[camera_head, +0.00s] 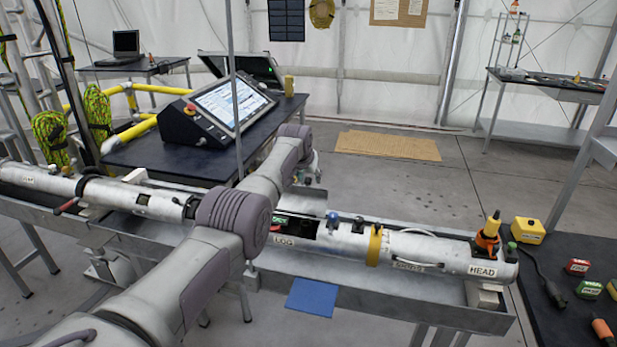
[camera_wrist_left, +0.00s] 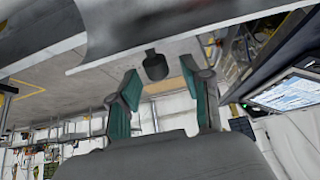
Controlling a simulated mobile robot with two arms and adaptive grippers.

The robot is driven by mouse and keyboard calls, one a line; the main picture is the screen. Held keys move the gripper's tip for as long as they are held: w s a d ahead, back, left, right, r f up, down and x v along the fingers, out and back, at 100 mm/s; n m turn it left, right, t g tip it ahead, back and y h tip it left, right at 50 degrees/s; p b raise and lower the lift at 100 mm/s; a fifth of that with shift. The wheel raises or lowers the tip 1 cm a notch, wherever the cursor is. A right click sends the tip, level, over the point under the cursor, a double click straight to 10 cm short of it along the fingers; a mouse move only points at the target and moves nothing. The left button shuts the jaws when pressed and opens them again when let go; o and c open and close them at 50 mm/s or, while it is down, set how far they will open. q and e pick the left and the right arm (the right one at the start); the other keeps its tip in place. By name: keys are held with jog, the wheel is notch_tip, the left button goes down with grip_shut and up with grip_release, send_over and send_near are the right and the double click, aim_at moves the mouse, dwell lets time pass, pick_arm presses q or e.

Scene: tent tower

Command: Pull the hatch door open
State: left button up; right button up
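My left arm crosses in front and hides part of the tube, so I cannot clearly make out the hatch door in the head view. My left gripper (camera_head: 312,172) is beyond the tube, mostly hidden by its own wrist. In the left wrist view its two teal-padded fingers (camera_wrist_left: 162,92) are apart. A dark round knob (camera_wrist_left: 155,66) shows just past the fingertips, below a curved metal edge (camera_wrist_left: 150,30). Contact cannot be seen.
A console with a lit screen (camera_head: 232,103) stands on a dark table (camera_head: 180,160) behind the tube. Small boxes lie on the right table (camera_head: 560,250). Floor behind is mostly clear.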

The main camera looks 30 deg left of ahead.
pick_arm(q)
jog(key=shift+s, duration=0.1)
jog(key=shift+v, duration=1.35)
jog(key=v, duration=0.9)
